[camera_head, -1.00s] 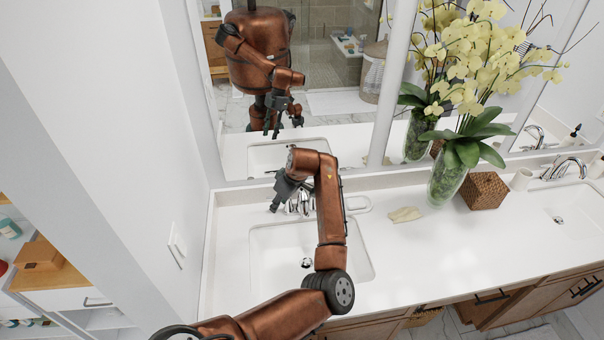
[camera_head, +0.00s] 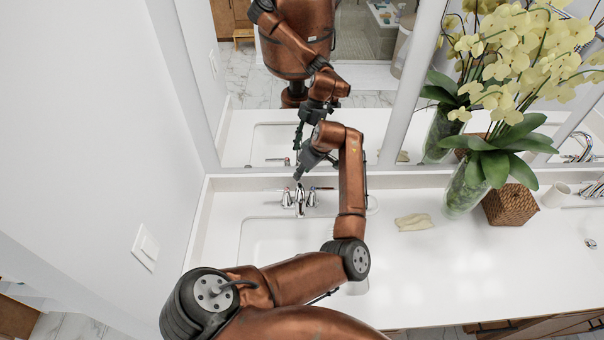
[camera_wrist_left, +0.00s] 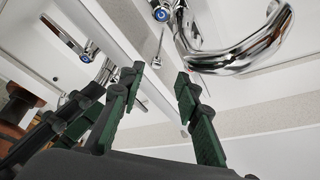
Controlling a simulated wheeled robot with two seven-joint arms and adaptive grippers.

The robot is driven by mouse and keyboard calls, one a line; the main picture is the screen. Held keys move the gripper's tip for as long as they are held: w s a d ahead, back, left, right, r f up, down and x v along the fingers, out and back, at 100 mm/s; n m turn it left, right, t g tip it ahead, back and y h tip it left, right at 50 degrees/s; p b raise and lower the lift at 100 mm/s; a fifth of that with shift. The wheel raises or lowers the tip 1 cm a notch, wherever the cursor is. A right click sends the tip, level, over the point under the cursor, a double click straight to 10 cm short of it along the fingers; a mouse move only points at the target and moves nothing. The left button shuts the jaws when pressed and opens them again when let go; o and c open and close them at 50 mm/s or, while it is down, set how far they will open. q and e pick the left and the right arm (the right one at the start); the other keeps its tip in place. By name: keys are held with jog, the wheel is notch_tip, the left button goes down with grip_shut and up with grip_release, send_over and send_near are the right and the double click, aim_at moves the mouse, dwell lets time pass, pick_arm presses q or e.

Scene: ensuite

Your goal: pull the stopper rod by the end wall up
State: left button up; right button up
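The chrome faucet (camera_head: 300,198) stands at the back rim of the left sink, the sink by the end wall, with a lever handle on each side. My left gripper (camera_head: 298,176) points down just behind and above the spout, close to the mirror. In the left wrist view its green-padded fingers (camera_wrist_left: 160,82) are apart with nothing clearly held between them. The curved chrome spout (camera_wrist_left: 240,52) and a blue-dotted handle (camera_wrist_left: 160,14) show above the fingers. My right gripper is out of view.
The mirror (camera_head: 245,120) rises close behind the faucet and reflects my arm. The white end wall (camera_head: 90,130) stands left. A folded cloth (camera_head: 414,222), an orchid vase (camera_head: 466,188) and a woven box (camera_head: 510,205) stand right. Counter between is clear.

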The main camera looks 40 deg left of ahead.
pick_arm(q)
jog(key=x, duration=0.4)
jog(key=shift+w+d+f, duration=0.1)
jog(key=shift+w, duration=0.1)
jog(key=shift+w+f, duration=0.1)
jog(key=shift+c, duration=0.4)
grip_shut()
